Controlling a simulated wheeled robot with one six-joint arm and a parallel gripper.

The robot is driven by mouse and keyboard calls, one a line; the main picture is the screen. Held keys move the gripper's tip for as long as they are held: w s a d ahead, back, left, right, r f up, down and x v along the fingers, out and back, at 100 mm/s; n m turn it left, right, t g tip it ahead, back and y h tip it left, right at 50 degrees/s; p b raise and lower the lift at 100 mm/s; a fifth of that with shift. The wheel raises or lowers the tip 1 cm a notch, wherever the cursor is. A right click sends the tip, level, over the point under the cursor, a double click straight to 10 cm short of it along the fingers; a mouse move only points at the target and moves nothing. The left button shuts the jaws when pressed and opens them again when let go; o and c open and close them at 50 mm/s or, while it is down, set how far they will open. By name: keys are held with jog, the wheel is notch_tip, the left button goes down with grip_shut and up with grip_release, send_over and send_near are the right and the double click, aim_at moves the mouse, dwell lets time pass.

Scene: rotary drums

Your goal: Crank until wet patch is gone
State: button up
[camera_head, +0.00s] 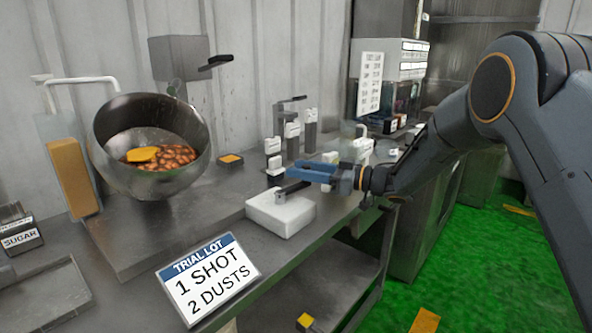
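A tilted steel drum (187,178) stands at the left with brown nut-like pieces (172,158) inside. A flat, brighter yellow-orange patch (143,154) lies on the pieces; I cannot tell whether it is the wet patch. Behind the drum, a grey box (180,56) carries a crank with a dark handle (216,62). My blue gripper (298,177) is well to the right of the drum and away from the crank, just above a white block (282,214). A short dark bar (292,189) lies at the block's top, close under the fingers. The fingers' gap is not clear.
Small labelled dispensers (292,135) stand behind my gripper. A "TRIAL LOT 1 SHOT 2 DUSTS" sign (208,279) is at the front edge. A SUGAR box (20,239) and a tan panel (73,177) are at the left. Bench space between drum and white block is clear.

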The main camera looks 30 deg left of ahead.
jog(key=shift+w+d, duration=0.4)
jog(key=shift+d, duration=0.35)
jog(key=shift+w+d, duration=0.35)
jog(key=shift+d, duration=0.45)
jog(key=shift+w+d, duration=0.4)
jog(key=shift+d, duration=0.35)
jog(key=shift+w+d, duration=0.1)
jog(key=shift+d, duration=0.05)
jog(key=w+d+b, duration=0.1)
jog(key=d, duration=0.6)
jog(key=shift+d, duration=0.4)
jog(key=shift+w, duration=0.1)
